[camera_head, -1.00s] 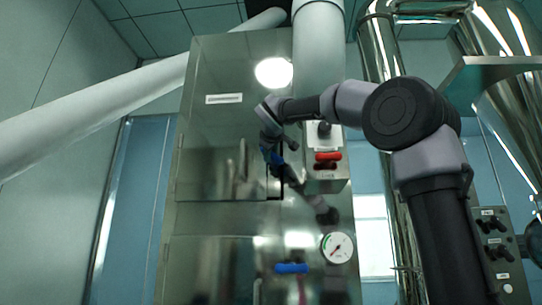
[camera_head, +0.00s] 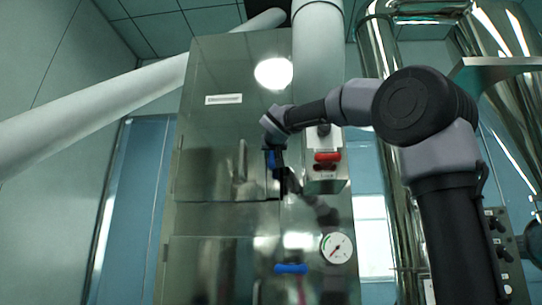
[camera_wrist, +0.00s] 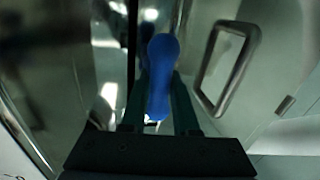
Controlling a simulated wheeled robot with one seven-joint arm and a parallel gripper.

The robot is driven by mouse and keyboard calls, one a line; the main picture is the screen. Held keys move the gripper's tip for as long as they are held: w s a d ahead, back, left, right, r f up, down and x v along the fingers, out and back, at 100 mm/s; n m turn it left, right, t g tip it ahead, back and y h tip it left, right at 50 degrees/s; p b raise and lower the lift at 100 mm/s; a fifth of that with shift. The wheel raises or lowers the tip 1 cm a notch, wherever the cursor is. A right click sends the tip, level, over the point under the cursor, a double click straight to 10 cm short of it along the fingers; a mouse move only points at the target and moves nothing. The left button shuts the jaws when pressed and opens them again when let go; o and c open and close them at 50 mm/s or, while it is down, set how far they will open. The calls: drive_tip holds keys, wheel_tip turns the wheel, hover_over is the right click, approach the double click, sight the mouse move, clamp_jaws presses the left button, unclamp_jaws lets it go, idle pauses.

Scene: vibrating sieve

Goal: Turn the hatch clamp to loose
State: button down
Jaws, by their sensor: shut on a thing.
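The hatch clamp's blue handle (camera_wrist: 160,75) stands almost upright between the two fingers of my gripper (camera_wrist: 159,92) in the wrist view. My gripper is shut on it. The clamp's base and pivot are mostly hidden.
A metal loop handle (camera_wrist: 222,68) is just right of my gripper in the wrist view. A control box with a red switch (camera_head: 327,157) stands close to my wrist. A round gauge (camera_head: 336,247) and a second blue handle (camera_head: 291,268) sit lower on the cabinet.

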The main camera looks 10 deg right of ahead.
drive_tip(key=shift+m, duration=0.4)
drive_tip(key=c, duration=0.7)
unclamp_jaws()
drive_tip(key=s, duration=0.3)
drive_tip(key=s+a, duration=0.1)
drive_tip(key=s, duration=0.6)
drive_tip(key=shift+s+a, duration=0.15)
drive_tip(key=shift+s, duration=0.2)
